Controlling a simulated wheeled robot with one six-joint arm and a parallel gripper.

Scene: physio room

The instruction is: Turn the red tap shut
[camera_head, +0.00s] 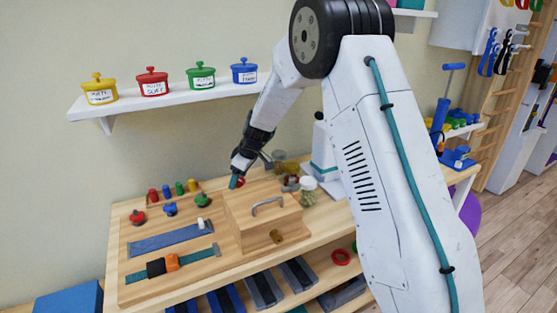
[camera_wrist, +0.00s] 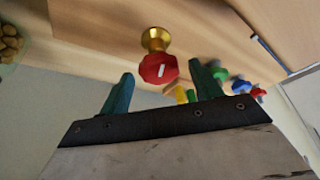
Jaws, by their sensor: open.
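The red tap (camera_wrist: 158,70) is a faceted red knob with a short white mark on its face, on a brass stem (camera_wrist: 155,38). It stands out from a wooden surface. My gripper (camera_wrist: 162,69) has its two teal fingers apart, one to each side of the knob in the wrist view. The fingers do not visibly touch it, and I cannot tell how deep the knob lies between them. In the head view my gripper (camera_head: 234,182) is behind the wooden box (camera_head: 262,222), and a bit of the red tap (camera_head: 241,181) shows beside the fingers.
A wooden board (camera_head: 135,262) at left carries red, blue and green knobs, coloured pegs, a blue strip (camera_head: 170,240) and an orange-black buckle (camera_head: 165,264). Jars (camera_head: 307,191) stand right of the gripper. A wall shelf (camera_head: 170,98) with several lidded pots hangs above.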

